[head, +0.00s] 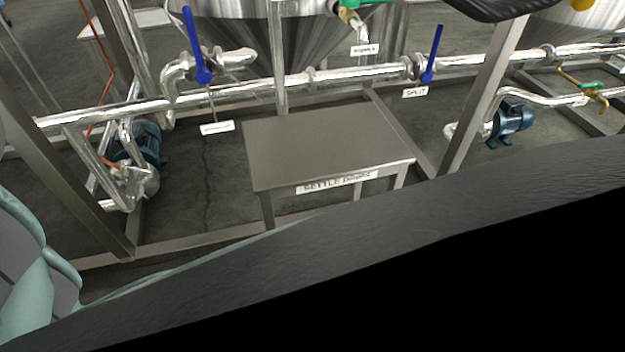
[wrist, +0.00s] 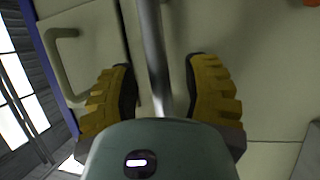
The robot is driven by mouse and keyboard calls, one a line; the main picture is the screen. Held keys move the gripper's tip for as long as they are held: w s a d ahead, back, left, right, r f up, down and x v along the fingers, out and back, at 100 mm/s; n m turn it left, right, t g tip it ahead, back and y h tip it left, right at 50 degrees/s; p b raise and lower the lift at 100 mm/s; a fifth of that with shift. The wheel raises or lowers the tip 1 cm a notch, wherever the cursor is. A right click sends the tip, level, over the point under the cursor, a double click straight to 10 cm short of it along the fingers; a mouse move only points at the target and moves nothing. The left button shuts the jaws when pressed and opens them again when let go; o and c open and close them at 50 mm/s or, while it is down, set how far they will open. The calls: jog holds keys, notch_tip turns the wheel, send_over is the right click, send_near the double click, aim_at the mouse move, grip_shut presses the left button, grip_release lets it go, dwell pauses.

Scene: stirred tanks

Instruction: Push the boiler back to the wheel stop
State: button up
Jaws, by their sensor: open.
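In the wrist view my gripper (wrist: 161,62) is open, with its ribbed yellow fingers on both sides of a round metal bar (wrist: 152,35). A gap shows between the bar and each finger. Behind the bar is a pale beige panelled surface (wrist: 255,65) with a seam and a beige loop handle (wrist: 58,75) at left. I cannot tell whether the bar and panels belong to the boiler. I cannot make out the boiler or a wheel stop in the head view.
Blue pumps stand left (head: 148,142) and right (head: 512,118). A dark surface fills the lower right.

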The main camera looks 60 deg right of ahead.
jog(key=shift+w+a, duration=0.1)
jog(key=shift+w, duration=0.05)
jog(key=shift+c, duration=0.2)
grip_shut()
dwell(0.4)
